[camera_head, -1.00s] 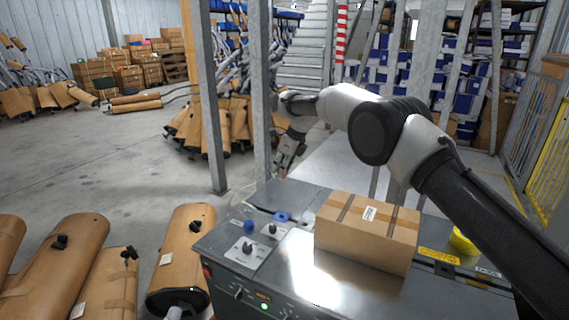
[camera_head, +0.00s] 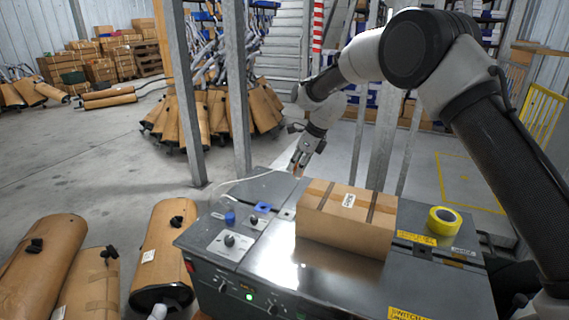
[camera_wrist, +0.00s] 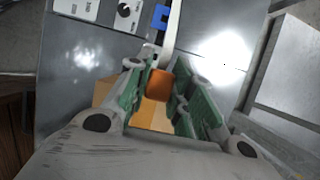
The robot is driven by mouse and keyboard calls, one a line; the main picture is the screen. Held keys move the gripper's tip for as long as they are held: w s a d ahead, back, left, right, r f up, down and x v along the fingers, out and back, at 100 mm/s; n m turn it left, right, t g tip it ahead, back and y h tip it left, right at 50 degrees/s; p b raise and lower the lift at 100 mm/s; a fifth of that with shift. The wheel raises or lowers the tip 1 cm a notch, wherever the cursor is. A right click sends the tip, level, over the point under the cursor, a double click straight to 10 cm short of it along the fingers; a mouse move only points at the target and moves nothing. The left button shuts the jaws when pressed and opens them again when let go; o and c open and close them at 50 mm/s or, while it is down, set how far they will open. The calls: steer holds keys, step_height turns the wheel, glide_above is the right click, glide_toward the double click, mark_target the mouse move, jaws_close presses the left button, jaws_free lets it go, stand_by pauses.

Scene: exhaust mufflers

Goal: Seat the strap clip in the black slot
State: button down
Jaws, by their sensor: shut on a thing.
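My gripper (camera_head: 297,167) is over the far edge of the grey strapping machine, behind the cardboard box. In the wrist view its green-lined fingers (camera_wrist: 160,100) are closed around an orange block (camera_wrist: 160,84), which looks like the strap clip. A white strap (camera_wrist: 172,38) runs from the block away across the machine. The strap also shows in the head view (camera_head: 250,179) as a thin curved line reaching the gripper. A blue fitting (camera_head: 263,208) sits on the machine top, with a small dark patch (camera_head: 287,214) beside it. I cannot tell for sure which dark spot is the black slot.
The cardboard box (camera_head: 346,218) stands on the machine top (camera_head: 345,282). A yellow tape roll (camera_head: 444,221) lies to its right. Knobs (camera_head: 230,240) are at the left. Metal posts (camera_head: 238,90) rise behind the machine. Wrapped mufflers (camera_head: 165,245) stand at the left.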

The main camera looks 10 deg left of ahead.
steer(key=s+d, duration=0.4)
steer(key=d, duration=1.4)
steer(key=s+d, duration=0.3)
steer(key=d, duration=1.4)
steer(key=s+d+f, duration=0.1)
steer(key=d+f, duration=0.7)
steer(key=f, duration=0.4)
steer(key=shift+s+d, duration=0.15)
steer(key=shift+s, duration=0.2)
steer(key=shift+f, duration=2.35)
steer(key=shift+f, duration=0.45)
steer(key=c, duration=1.2)
jaws_free()
steer(key=shift+r, duration=0.1)
